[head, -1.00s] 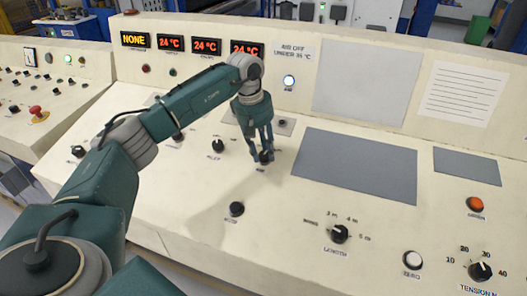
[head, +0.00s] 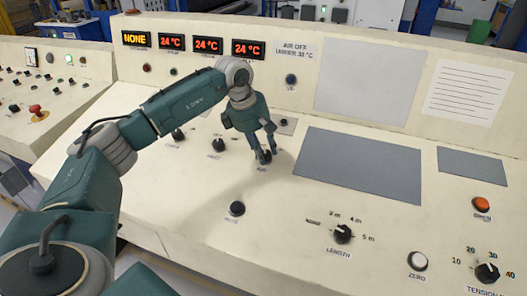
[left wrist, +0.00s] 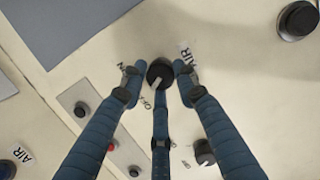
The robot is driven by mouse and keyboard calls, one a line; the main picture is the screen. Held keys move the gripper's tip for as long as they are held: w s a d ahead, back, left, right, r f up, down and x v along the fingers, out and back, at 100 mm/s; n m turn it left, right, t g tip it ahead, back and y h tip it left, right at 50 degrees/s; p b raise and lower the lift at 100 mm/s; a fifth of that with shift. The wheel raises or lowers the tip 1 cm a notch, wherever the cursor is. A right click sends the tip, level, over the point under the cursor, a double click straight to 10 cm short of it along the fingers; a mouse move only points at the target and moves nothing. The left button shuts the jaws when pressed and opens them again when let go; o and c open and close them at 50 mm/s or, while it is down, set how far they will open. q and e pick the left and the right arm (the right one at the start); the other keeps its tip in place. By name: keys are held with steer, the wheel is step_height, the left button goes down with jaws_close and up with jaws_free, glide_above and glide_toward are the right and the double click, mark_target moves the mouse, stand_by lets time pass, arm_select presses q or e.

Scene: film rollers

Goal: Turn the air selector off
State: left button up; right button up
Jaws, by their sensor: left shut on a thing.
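The air selector is a round black knob (left wrist: 160,72) with a pale pointer, under the fingertips of my left gripper (head: 266,156). In the left wrist view, fingers of the left gripper (left wrist: 156,70) close around the knob from both sides and below. The pointer is turned towards the lower left, on the side of the OFF lettering (left wrist: 147,103); the ON lettering is at the upper left. In the head view the knob is mostly hidden by the fingers. The air lamp (head: 291,80) on the upright panel is dark. My right gripper is not in view.
Other black knobs stand nearby: one in front (head: 237,208), one to the left (head: 218,144) and the length knob (head: 343,233). A flat grey plate (head: 358,166) lies to the right. Displays (head: 207,46) line the upright panel. The desk between the knobs is clear.

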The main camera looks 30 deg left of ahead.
arm_select(q)
steer(key=shift+s+d+f+n, duration=0.15)
steer(key=shift+d+f+n, duration=0.05)
steer(key=shift+d+n, duration=0.1)
stand_by(0.4)
steer(key=o, duration=1)
steer(key=shift+o, duration=0.6)
steer(key=shift+r, duration=0.15)
steer(key=shift+r, duration=0.1)
steer(key=shift+a+r, duration=0.15)
steer(key=shift+r, duration=0.1)
steer(key=v, duration=1.1)
